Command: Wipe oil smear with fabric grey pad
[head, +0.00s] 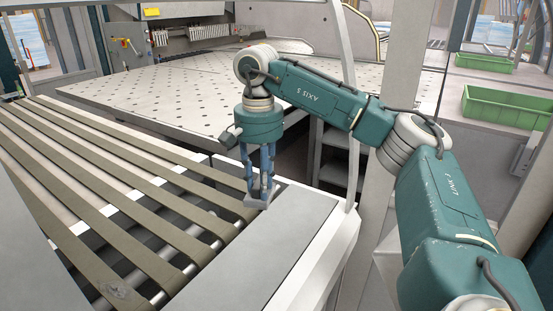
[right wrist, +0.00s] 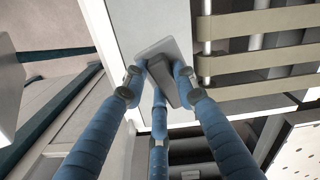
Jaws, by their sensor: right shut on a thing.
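My right gripper (head: 260,182) points down over the near right end of the belt conveyor, with its blue fingers closed on a grey pad (head: 257,202). In the right wrist view the pad (right wrist: 156,49) sits between the fingertips (right wrist: 155,82), above a light grey panel. Whether the pad touches the panel is unclear. A dark, mottled patch that looks like the oil smear (head: 117,290) lies on the nearest belt at the bottom left, apart from the pad. My left gripper is out of view.
Olive belts (head: 130,188) run over rollers with open gaps between them. A bare grey panel (head: 262,245) borders the conveyor. A pale upright post (head: 349,120) stands close to my right arm. A perforated table (head: 190,92) lies behind; green bins (head: 505,106) stand at right.

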